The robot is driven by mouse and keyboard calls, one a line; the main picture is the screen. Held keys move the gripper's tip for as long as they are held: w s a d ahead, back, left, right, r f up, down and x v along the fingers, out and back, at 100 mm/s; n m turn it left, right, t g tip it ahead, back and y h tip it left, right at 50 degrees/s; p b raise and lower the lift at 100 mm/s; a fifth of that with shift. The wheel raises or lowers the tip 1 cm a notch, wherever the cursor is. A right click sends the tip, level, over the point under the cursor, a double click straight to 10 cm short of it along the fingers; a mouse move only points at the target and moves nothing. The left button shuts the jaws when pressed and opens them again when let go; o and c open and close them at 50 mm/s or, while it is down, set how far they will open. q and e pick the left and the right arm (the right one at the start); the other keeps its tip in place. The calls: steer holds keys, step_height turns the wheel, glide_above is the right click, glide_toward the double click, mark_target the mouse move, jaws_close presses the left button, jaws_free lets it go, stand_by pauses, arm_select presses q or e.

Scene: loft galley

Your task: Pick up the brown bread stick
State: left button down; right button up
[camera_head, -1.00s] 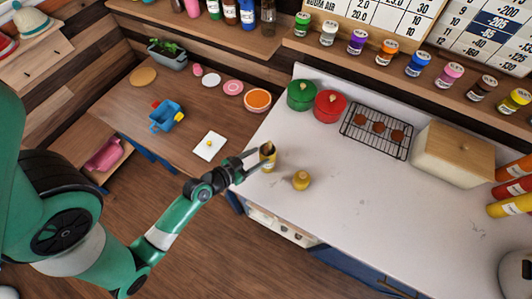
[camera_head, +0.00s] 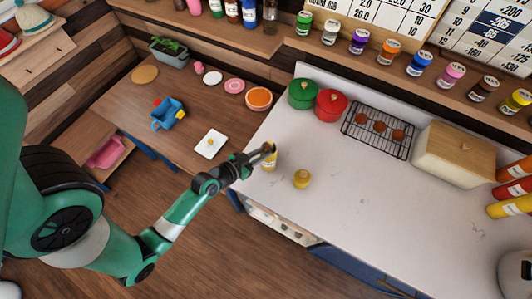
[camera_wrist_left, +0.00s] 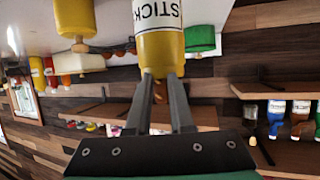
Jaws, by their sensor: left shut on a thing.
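A yellow jar (camera_head: 269,163) stands on the white counter near its left edge. In the left wrist view the jar (camera_wrist_left: 160,45) shows upside down, with a label reading "STICK" and its mouth toward my fingers. My left gripper (camera_head: 266,149) is at the jar's mouth, reaching in from the left. In the left wrist view its two fingers (camera_wrist_left: 161,82) are shut on the brown bread stick (camera_wrist_left: 160,93), which shows between them at the mouth. The stick's lower part is hidden by the jar. My right gripper is in neither view.
A round yellow lidded pot (camera_head: 302,179) stands close to the right of the jar. Green (camera_head: 302,93) and red (camera_head: 331,104) pots and a wire rack (camera_head: 378,146) stand farther back. The counter's front middle is clear.

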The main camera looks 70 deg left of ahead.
arm_select(q)
step_height(320, 180, up, 18)
steer(key=p, duration=0.5)
steer(key=shift+r, duration=0.15)
